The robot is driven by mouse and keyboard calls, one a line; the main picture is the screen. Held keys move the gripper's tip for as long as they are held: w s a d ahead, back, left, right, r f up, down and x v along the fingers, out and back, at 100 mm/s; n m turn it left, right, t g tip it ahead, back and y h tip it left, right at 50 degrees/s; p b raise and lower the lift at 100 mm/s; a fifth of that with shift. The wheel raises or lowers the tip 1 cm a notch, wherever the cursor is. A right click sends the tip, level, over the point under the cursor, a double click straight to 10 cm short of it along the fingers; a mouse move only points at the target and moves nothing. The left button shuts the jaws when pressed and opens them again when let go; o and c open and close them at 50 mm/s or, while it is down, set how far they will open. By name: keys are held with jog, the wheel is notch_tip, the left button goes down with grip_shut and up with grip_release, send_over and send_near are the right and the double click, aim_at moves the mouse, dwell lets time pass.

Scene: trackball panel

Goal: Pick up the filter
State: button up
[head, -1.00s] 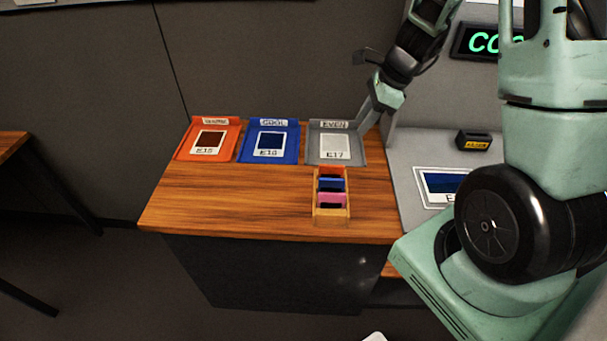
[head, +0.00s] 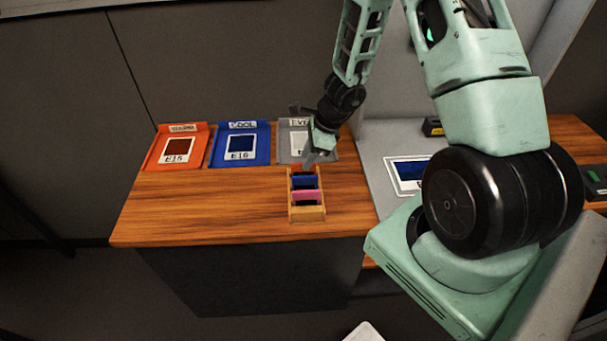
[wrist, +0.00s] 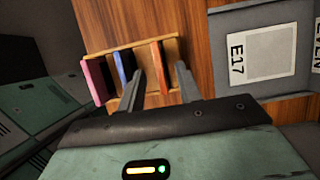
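A small wooden rack (head: 307,214) stands on the table and holds upright orange, blue and pink filters. The blue filter (head: 305,182) and pink filter (head: 307,196) show in the head view; the orange one is mostly hidden there by my gripper (head: 308,163). In the wrist view, the rack (wrist: 174,46) holds the pink (wrist: 95,82), blue (wrist: 124,66) and orange (wrist: 160,68) filters. My gripper (wrist: 160,70) is open, with one finger on each side of the orange filter. I cannot tell whether either finger touches it.
Orange tray E15 (head: 159,160), blue tray E16 (head: 219,158) and grey tray E17 (head: 331,153) stand behind the rack; my arm partly covers E17. A grey panel (head: 372,150) is to the right. The wooden table (head: 200,215) is clear left of the rack.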

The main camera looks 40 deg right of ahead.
jog(key=x, duration=0.3)
jog(key=shift+a+f, duration=0.1)
grip_shut()
